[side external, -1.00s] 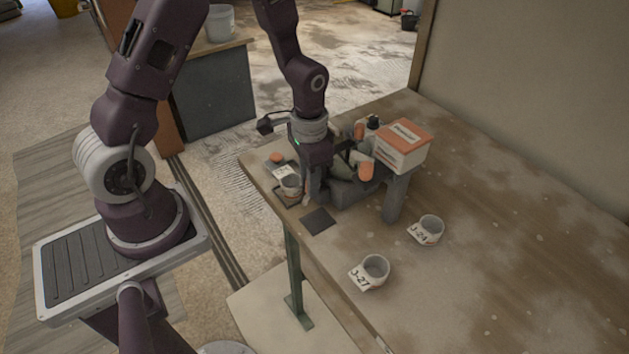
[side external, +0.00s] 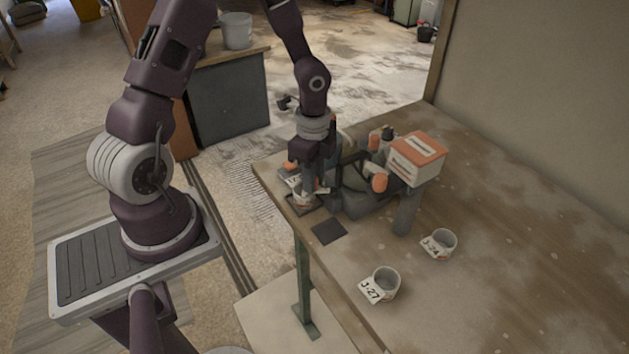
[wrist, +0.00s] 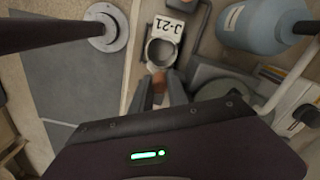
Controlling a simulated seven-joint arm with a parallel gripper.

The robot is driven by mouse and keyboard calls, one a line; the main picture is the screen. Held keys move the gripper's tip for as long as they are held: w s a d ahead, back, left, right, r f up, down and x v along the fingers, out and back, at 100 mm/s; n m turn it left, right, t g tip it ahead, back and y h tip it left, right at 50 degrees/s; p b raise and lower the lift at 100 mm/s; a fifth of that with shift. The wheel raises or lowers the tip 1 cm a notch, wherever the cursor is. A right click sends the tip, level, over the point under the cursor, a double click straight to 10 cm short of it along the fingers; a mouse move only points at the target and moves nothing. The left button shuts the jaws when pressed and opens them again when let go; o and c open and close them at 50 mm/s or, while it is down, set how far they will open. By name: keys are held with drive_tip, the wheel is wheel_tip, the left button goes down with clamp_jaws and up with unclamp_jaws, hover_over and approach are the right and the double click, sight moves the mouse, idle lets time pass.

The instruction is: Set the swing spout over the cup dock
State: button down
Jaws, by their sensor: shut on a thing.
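My gripper (side external: 308,184) points down at the far left end of the bench, beside the dark machine (side external: 365,203). In the wrist view its fingers (wrist: 159,92) are shut on a small orange-brown piece, seemingly the handle of the swing spout (wrist: 159,79); the rest of the spout is hard to make out. A grey-white cup (wrist: 160,50) tagged J-21 is just beyond the fingertips. In the side view this cup (side external: 302,199) is partly hidden by my gripper and stands at a dark-rimmed dock (side external: 291,207) near the bench edge.
Cups J-27 (side external: 383,283) and J-24 (side external: 440,243) stand on the bench (side external: 520,260) at the front and right. A dark square pad (side external: 328,231) lies before the machine. An orange-and-white box (side external: 417,158) sits on top. A blue-grey bottle (wrist: 262,25) is close by in the wrist view.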

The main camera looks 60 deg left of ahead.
drive_tip(key=shift+w+a+m, duration=0.2)
drive_tip(key=shift+a+m, duration=0.05)
drive_tip(key=shift+m, duration=0.5)
drive_tip(key=shift+w+a+m, duration=0.2)
drive_tip(key=shift+a+m, duration=0.05)
drive_tip(key=shift+m, duration=0.5)
drive_tip(key=c, duration=1.3)
unclamp_jaws()
wheel_tip(320, 180, up, 7)
drive_tip(key=shift+r, duration=0.1)
